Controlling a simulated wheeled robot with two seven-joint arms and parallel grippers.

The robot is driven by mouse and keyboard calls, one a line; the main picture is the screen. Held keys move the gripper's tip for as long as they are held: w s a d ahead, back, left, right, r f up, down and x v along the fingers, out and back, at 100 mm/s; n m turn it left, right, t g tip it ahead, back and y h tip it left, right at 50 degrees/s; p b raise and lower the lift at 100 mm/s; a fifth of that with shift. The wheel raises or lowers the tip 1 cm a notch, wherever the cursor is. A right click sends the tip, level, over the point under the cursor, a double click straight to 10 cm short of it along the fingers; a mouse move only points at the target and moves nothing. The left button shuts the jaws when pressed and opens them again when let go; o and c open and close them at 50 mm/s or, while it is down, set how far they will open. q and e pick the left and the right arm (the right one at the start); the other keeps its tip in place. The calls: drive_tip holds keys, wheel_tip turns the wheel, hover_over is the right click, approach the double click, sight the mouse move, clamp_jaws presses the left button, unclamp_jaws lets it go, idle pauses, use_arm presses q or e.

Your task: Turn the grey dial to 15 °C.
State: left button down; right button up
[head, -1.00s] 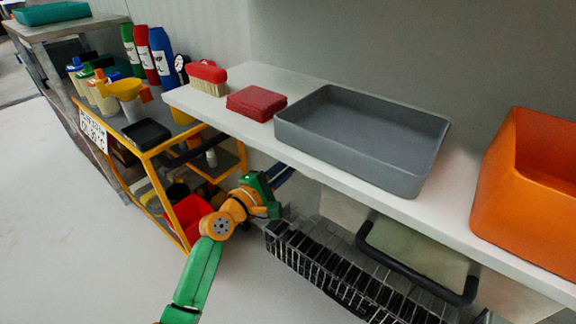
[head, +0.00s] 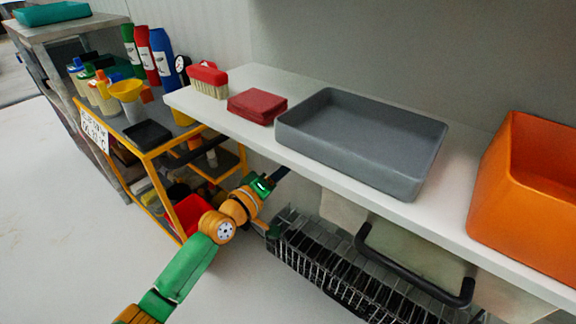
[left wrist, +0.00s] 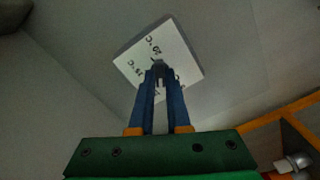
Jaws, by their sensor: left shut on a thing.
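In the left wrist view a white square plate (left wrist: 172,50) with black °C markings is on a grey surface. It is tilted in the picture, and the fingers cover part of its marks; the numbers are too blurred to read surely. The grey dial (left wrist: 159,64) is at its middle, mostly hidden between the fingertips. My left gripper (left wrist: 158,72) is shut on the dial, its blue fingers reaching up to it. In the head view my left gripper (head: 281,174) reaches below the white shelf, where the dial is hidden. My right gripper is not in view.
The white shelf (head: 300,155) above my left arm holds a grey tray (head: 390,180), an orange bin (head: 500,215), a red box (head: 257,105) and a brush (head: 208,80). A yellow-framed cart (head: 160,150) with bottles stands left. A black rack (head: 330,262) is below the shelf.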

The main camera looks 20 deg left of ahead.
use_arm(q)
drive_tip(key=shift+d+m+p, duration=0.1)
drive_tip(key=shift+m+p, duration=3.05)
drive_tip(key=shift+m, duration=5.75)
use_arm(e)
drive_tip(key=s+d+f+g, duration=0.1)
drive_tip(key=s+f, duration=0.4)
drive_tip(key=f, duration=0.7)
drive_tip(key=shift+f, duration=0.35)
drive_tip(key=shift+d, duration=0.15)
use_arm(q)
drive_tip(key=c, duration=0.9)
unclamp_jaws()
